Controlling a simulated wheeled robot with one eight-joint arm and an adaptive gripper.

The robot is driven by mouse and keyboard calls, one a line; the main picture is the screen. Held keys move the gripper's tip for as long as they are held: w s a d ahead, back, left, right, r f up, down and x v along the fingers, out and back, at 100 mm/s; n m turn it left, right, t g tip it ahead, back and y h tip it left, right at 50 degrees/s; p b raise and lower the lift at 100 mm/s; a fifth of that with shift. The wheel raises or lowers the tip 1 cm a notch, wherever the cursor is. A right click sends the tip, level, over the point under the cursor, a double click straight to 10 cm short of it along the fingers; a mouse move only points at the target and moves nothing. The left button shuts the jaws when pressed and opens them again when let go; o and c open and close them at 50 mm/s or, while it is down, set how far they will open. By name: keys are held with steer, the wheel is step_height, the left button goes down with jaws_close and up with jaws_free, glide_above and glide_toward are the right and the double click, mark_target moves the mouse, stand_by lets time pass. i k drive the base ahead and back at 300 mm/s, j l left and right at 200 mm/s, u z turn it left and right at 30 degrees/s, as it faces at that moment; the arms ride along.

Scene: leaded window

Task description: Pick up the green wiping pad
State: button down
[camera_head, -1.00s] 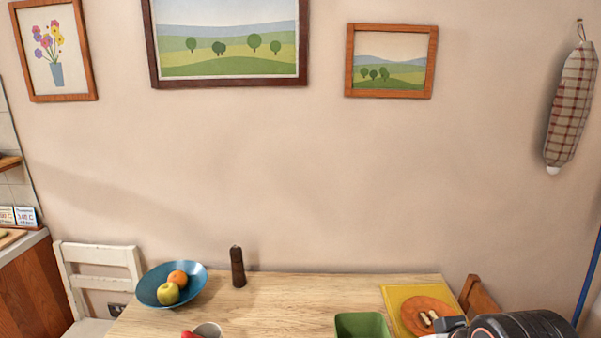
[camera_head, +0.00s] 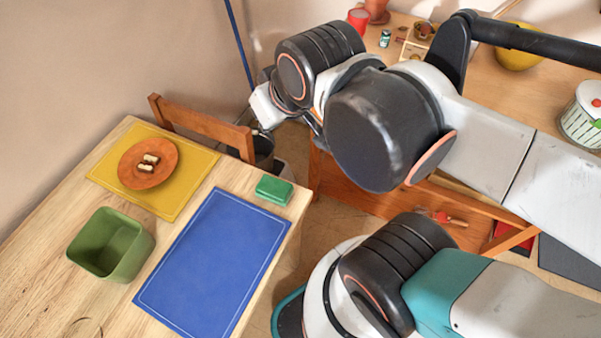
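The green wiping pad (camera_head: 274,190) lies on the wooden table near its right edge, just above the top right corner of the blue mat (camera_head: 215,260). Nothing covers it. My gripper (camera_head: 264,140) is at the end of my arm, beyond the pad and past the table's right side, apart from the pad. Its fingers are small, dark and partly hidden by my arm, so I cannot tell whether they are open or shut.
A green open container (camera_head: 111,245) stands left of the blue mat. An orange plate (camera_head: 148,163) with small pieces sits on a yellow mat (camera_head: 195,182). A wooden chair (camera_head: 205,127) stands at the table's far edge. A wooden sideboard (camera_head: 345,192) is beyond, behind my arm.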

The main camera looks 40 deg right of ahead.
mark_target(273, 190)
steer(key=u, duration=1.55)
steer(key=l+z, duration=0.15)
steer(key=z, duration=0.2)
steer(key=k+l+z, duration=0.1)
steer(key=z, duration=0.25)
steer(key=l+z, duration=0.25)
steer(key=z, duration=0.15)
steer(key=k+j+z, duration=0.2)
steer(key=j+z, duration=0.15)
steer(key=k+j+z, duration=0.35)
steer(key=i+j, duration=0.1)
